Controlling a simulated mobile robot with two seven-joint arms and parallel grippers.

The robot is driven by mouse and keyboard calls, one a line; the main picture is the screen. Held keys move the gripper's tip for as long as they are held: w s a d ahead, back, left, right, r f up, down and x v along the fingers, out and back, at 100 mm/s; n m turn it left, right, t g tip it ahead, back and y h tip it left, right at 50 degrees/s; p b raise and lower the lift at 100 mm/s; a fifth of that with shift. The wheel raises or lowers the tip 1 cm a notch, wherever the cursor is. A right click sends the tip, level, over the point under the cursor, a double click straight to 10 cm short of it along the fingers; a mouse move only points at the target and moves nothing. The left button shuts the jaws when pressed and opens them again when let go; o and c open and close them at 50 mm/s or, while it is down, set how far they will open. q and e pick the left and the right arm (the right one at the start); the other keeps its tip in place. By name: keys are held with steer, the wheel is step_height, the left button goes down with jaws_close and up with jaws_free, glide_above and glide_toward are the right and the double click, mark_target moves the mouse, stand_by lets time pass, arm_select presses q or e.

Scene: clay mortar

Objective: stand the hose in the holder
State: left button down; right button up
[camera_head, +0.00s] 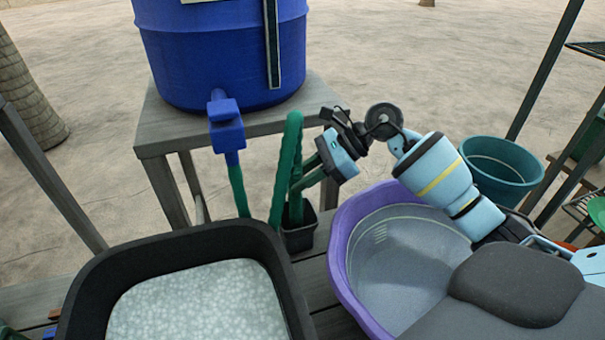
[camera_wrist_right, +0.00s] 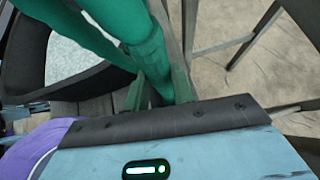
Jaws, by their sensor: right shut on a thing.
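The green hose (camera_head: 284,170) rises in a narrow bend beside the blue barrel's table, and one strand runs down to the holder. The holder, a small black square pot (camera_head: 299,238), stands between the black tub and the purple basin. The strand's lower end meets the pot's mouth; I cannot tell how deep it sits. My right gripper (camera_head: 303,183) comes from the right above the pot and is shut on the hose. In the right wrist view the hose (camera_wrist_right: 150,45) passes between the fingers (camera_wrist_right: 158,92). My left gripper is not in view.
A blue barrel (camera_head: 222,50) with a blue tap (camera_head: 226,122) stands on a grey table (camera_head: 155,130). A black tub (camera_head: 90,290) of pale, speckled water is front left. A purple basin (camera_head: 340,265) lies beneath my right arm. A teal bucket (camera_head: 500,165) and rack stand right.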

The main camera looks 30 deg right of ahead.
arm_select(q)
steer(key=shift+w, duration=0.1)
arm_select(e)
steer(key=shift+r, duration=0.1)
steer(key=o, duration=1.8)
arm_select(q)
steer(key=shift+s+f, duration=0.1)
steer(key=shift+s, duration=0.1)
arm_select(e)
steer(key=shift+o, duration=0.2)
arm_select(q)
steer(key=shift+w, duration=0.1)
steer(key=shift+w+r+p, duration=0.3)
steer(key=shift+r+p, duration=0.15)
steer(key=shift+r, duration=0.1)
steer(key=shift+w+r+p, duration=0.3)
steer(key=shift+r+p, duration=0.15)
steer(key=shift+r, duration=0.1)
arm_select(e)
steer(key=r+v, duration=0.1)
steer(key=v, duration=0.9)
steer(key=shift+w+a+r, duration=0.15)
steer(key=shift+a+r, duration=0.05)
steer(key=shift+a, duration=0.15)
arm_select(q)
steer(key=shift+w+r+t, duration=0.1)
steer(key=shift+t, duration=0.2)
